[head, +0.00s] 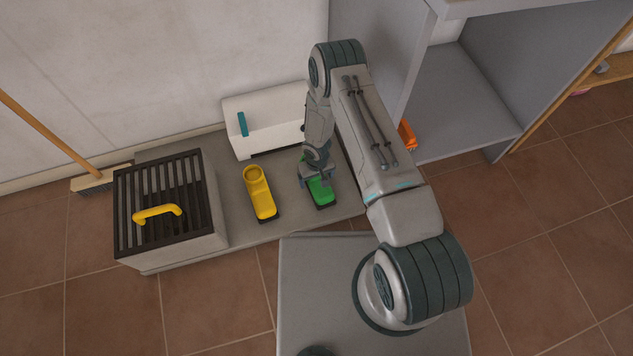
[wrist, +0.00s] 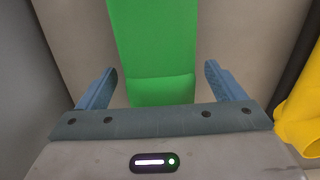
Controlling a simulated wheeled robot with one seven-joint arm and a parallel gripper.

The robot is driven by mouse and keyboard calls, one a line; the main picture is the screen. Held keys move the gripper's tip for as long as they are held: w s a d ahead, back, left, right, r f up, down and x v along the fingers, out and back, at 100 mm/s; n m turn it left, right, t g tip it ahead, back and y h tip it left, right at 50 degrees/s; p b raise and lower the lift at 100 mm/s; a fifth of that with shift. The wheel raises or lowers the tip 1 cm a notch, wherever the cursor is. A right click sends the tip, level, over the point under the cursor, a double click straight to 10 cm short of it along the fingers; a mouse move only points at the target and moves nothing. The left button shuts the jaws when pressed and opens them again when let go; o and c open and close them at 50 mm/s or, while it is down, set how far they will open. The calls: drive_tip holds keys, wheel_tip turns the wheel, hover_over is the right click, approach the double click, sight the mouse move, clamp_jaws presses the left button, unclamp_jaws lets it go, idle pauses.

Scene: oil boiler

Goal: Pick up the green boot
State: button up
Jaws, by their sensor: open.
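The green boot (head: 322,192) stands on a low grey platform, to the right of a yellow boot. My gripper (head: 315,178) is over its upper part, and my arm hides some of the boot. In the wrist view the green boot (wrist: 152,55) runs up the middle of the picture. The two blue fingers of my gripper (wrist: 161,85) are spread apart, one on each side of the green boot, with a visible gap to it on both sides. The gripper holds nothing. I cannot tell how deep the fingers reach beside the boot.
A yellow boot (head: 261,194) stands close on the left and shows in the wrist view (wrist: 298,115). A grated box (head: 185,245) with a yellow handle is further left. A white box (head: 268,112) lies behind, and an orange object (head: 408,135) is beside a grey cabinet (head: 455,95).

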drive_tip(key=c, duration=1.3)
drive_tip(key=shift+o, duration=0.2)
drive_tip(key=shift+r, duration=0.1)
